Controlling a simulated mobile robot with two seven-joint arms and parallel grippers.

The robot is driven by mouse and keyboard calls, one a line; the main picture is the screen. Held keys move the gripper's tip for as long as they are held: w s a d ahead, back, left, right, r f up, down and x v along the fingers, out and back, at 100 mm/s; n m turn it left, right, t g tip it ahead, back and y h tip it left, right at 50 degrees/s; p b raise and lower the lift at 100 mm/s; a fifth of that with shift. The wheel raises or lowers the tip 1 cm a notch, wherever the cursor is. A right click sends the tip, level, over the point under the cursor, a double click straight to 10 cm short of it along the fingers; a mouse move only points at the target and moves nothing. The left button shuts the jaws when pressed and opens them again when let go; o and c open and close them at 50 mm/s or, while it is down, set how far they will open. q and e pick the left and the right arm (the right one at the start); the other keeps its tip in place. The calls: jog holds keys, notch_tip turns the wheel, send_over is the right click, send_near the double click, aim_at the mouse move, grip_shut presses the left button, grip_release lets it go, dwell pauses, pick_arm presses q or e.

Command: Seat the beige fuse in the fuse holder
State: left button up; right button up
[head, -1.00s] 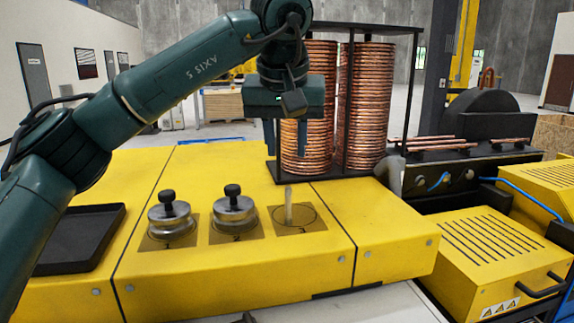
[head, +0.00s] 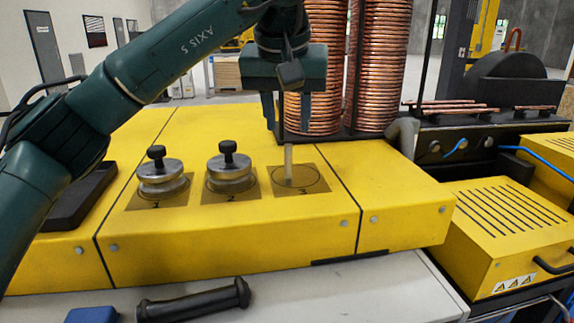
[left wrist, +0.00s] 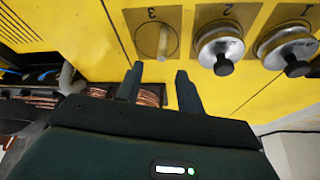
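No part here is plainly a beige fuse or a fuse holder. A pale greyish-beige peg (head: 288,165) stands upright on the plate marked 3 on the yellow machine (head: 290,225); whether it is the fuse I cannot tell. It also shows in the left wrist view (left wrist: 162,42). My left gripper (head: 287,122) is above and behind the peg, fingers pointing down. In the left wrist view its two fingers (left wrist: 157,76) are apart with nothing between them. My right gripper is in neither view.
Silver weights with black knobs stand on plates 1 (head: 162,180) and 2 (head: 230,176). Copper coils (head: 380,70) in a black rack stand behind my gripper. A black tray (head: 80,198) is at left. A black handle-shaped object (head: 195,302) lies in front.

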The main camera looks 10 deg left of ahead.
aim_at(288, 146)
pick_arm(q)
jog(key=shift+s+p+x, duration=0.15)
jog(key=shift+p+x, duration=0.1)
jog(key=shift+x, duration=1.25)
jog(key=shift+s+p+x, duration=0.15)
jog(key=shift+p+x, duration=0.05)
jog(key=shift+x, duration=1.3)
jog(key=shift+f, duration=0.1)
jog(key=shift+c, duration=0.5)
grip_shut()
